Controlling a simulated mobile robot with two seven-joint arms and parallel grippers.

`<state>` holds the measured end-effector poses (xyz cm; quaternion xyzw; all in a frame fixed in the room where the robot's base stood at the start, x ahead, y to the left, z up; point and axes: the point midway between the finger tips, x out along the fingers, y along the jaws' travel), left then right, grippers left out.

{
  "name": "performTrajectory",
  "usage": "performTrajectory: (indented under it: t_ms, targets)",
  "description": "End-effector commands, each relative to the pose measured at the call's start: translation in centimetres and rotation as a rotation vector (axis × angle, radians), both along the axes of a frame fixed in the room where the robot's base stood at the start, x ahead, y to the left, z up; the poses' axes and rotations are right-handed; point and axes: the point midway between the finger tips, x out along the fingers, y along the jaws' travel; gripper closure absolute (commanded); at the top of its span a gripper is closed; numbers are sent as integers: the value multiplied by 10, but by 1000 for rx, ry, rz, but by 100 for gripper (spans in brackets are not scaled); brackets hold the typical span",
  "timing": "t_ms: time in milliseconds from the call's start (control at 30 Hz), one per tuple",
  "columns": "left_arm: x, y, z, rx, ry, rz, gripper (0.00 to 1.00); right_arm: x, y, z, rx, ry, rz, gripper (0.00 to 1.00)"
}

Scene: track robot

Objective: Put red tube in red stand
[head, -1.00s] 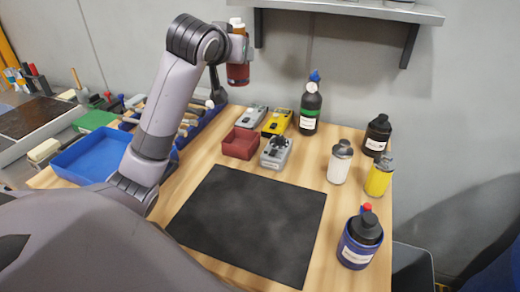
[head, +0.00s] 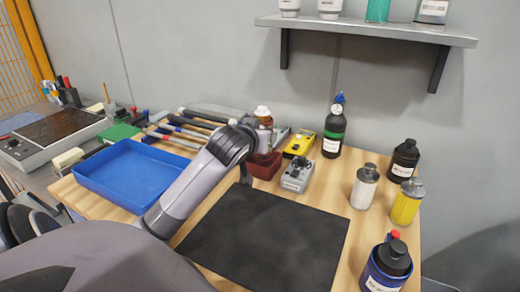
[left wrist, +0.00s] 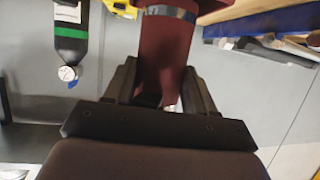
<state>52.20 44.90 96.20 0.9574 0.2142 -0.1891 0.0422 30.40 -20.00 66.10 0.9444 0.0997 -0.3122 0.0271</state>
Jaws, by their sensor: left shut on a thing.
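My left gripper (left wrist: 160,84) is shut on the red tube (left wrist: 165,48), which stands between its two fingers in the left wrist view. The red stand (head: 263,168), a small open box, is on the table directly below the tube. The tube's lower end is at or just above the stand's rim; I cannot tell whether it is inside. My right gripper is not in view.
A grey device (head: 297,175) and a yellow device (head: 299,143) stand close right of the stand. A black bottle with a green band (head: 334,133) is behind them. A blue tray (head: 137,177) lies left. The black mat (head: 265,240) in front is clear.

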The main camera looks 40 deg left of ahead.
Motion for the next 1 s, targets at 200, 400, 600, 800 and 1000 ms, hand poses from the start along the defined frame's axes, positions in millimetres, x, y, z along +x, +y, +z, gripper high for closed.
performTrajectory:
  t_ms: [200,400,600,800,1000]
  targets:
    - [0,0,-33,0,2,0,80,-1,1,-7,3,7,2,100]
    - [0,0,-34,1,-1,-1,80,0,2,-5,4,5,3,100]
    - [0,0,-37,0,0,-1,80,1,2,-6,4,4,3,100]
    - [0,0,-39,0,3,0,19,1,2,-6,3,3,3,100]
    - [0,0,-38,0,3,0,19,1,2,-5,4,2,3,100]
